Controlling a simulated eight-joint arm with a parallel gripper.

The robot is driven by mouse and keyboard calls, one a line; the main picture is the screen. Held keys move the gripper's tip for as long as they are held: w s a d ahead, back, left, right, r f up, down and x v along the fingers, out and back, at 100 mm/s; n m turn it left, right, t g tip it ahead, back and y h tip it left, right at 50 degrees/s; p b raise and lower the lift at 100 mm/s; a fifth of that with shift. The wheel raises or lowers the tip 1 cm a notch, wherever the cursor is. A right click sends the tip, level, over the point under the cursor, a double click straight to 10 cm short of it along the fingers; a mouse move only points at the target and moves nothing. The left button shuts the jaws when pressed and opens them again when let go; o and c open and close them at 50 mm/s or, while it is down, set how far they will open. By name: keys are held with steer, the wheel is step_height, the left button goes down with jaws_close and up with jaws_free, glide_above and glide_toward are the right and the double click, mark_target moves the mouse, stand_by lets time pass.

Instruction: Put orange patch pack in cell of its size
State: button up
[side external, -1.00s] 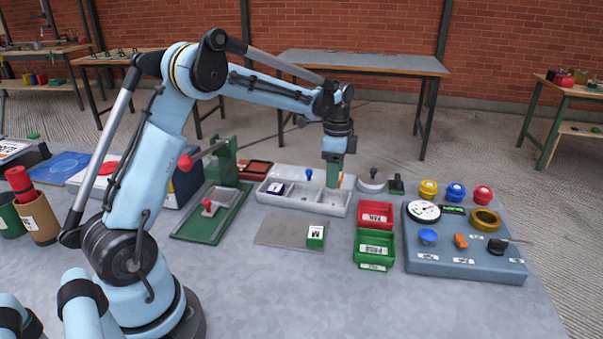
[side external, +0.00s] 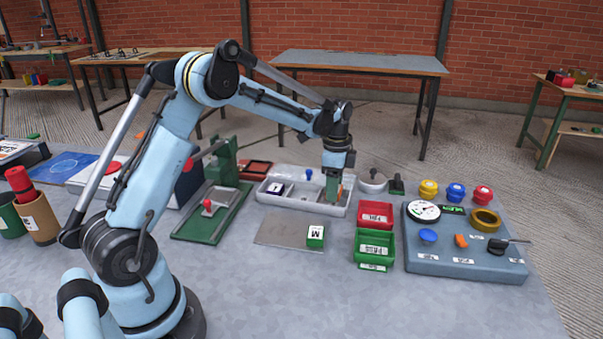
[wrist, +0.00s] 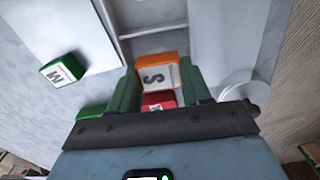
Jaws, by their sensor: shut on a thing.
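My gripper (side external: 334,190) is low over the right end of the white divided tray (side external: 300,206). Its green fingers, also in the wrist view (wrist: 160,78), are shut on the orange patch pack (wrist: 158,72), marked S. Only a sliver of orange shows in the side view, so whether the pack touches the cell floor cannot be told. A dark purple pack (side external: 275,188) lies in the tray's left part. A green pack (side external: 316,235) marked M lies on the grey plate, also in the wrist view (wrist: 62,70).
A red bin (side external: 376,213) and a green bin (side external: 374,249) stand right of the plate (side external: 285,232). A control panel (side external: 465,262) is farther right. A green press (side external: 215,205) is to the left. A blue knob (side external: 309,174) stands at the tray.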

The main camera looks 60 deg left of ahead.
steer(key=o, duration=1.1)
steer(key=shift+o, duration=0.5)
steer(key=shift+o, duration=0.8)
steer(key=shift+r, duration=2.1)
stand_by(2.1)
steer(key=shift+r, duration=0.9)
